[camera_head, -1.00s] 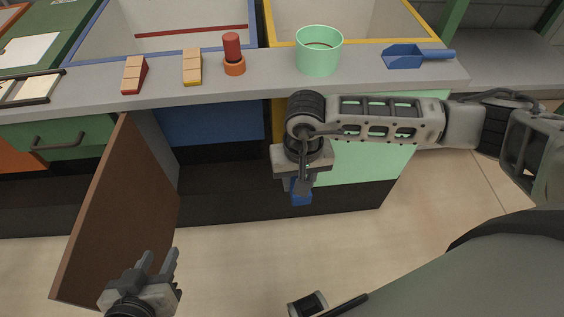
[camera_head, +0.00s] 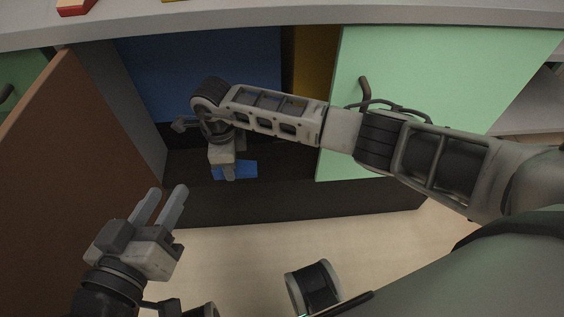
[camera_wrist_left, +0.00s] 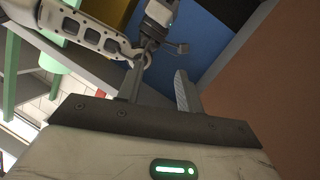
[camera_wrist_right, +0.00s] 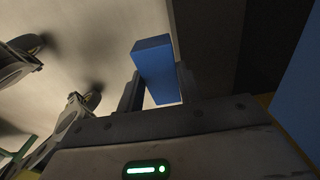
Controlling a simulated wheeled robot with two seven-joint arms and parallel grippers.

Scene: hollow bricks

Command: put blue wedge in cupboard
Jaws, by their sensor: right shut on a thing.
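The blue wedge (camera_head: 236,170) is in my right gripper (camera_head: 228,172), just inside the open cupboard's front, low above the dark cupboard floor (camera_head: 185,172). In the right wrist view the blue wedge (camera_wrist_right: 158,68) sits between the fingers of the right gripper (camera_wrist_right: 158,88). The brown cupboard door (camera_head: 70,160) stands open at the left. My left gripper (camera_head: 160,206) is open and empty, in front of that door. The left wrist view also shows the left gripper (camera_wrist_left: 160,85) with its fingers apart and nothing between them.
A mint green door (camera_head: 440,90) with a dark handle covers the right side of the cabinet. The grey counter (camera_head: 300,14) runs above the opening. A dark plinth (camera_head: 330,202) lies along the bottom.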

